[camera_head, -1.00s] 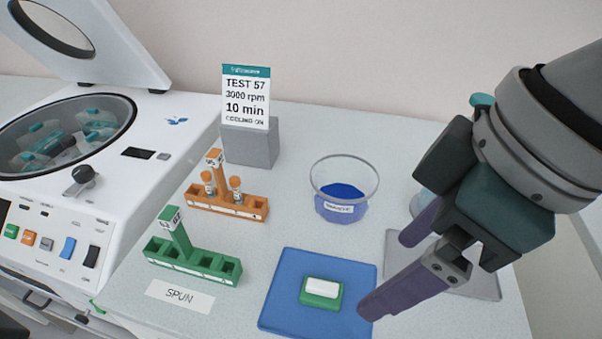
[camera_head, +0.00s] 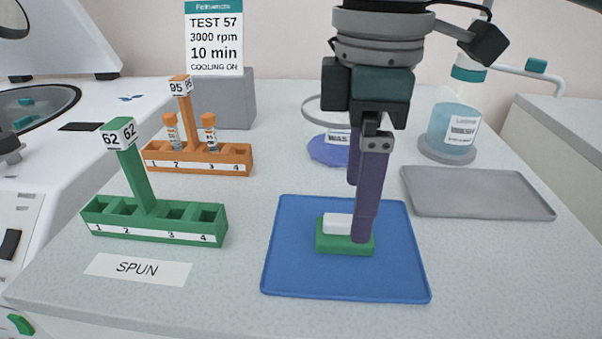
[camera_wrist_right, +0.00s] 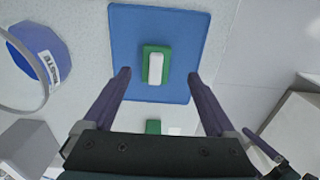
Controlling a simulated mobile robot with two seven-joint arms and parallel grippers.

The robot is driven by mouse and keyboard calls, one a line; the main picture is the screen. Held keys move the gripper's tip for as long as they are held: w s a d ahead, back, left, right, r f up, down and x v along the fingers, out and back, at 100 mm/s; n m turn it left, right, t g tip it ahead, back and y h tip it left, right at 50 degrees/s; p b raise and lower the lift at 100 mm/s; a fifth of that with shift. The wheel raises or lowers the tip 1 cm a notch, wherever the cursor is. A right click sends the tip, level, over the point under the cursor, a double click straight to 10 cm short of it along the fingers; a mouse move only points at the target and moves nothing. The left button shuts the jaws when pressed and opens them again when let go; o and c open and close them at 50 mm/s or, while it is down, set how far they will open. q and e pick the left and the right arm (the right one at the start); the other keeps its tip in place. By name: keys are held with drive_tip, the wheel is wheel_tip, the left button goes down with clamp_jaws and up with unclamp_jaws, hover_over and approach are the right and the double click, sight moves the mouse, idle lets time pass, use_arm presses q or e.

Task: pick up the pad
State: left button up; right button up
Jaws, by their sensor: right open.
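The pad (camera_head: 338,224) is a small white block lying on a green base (camera_head: 334,245), on a blue mat (camera_head: 290,271). It also shows in the right wrist view, where the white pad (camera_wrist_right: 156,69) and green base (camera_wrist_right: 146,62) lie ahead of and between the fingertips. My right gripper (camera_head: 358,235) points down over the mat, its purple fingers hiding the right part of the pad. In the right wrist view my right gripper (camera_wrist_right: 158,76) is open, with one finger on either side and nothing held.
A green rack (camera_head: 155,230) and an orange rack (camera_head: 200,160) with two tubes stand left. A blue waste bowl (camera_head: 328,152) is behind my gripper. A grey tray (camera_head: 475,195) and a wash bottle (camera_head: 453,130) are right. The centrifuge (camera_head: 75,130) is far left.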

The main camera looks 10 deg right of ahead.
sight(345, 230)
drive_tip(key=f, duration=0.5)
drive_tip(key=shift+w+f+b, duration=0.1)
drive_tip(key=shift+w+b, duration=0.2)
drive_tip(key=shift+b, duration=0.05)
drive_tip(key=shift+c, duration=0.3)
clamp_jaws()
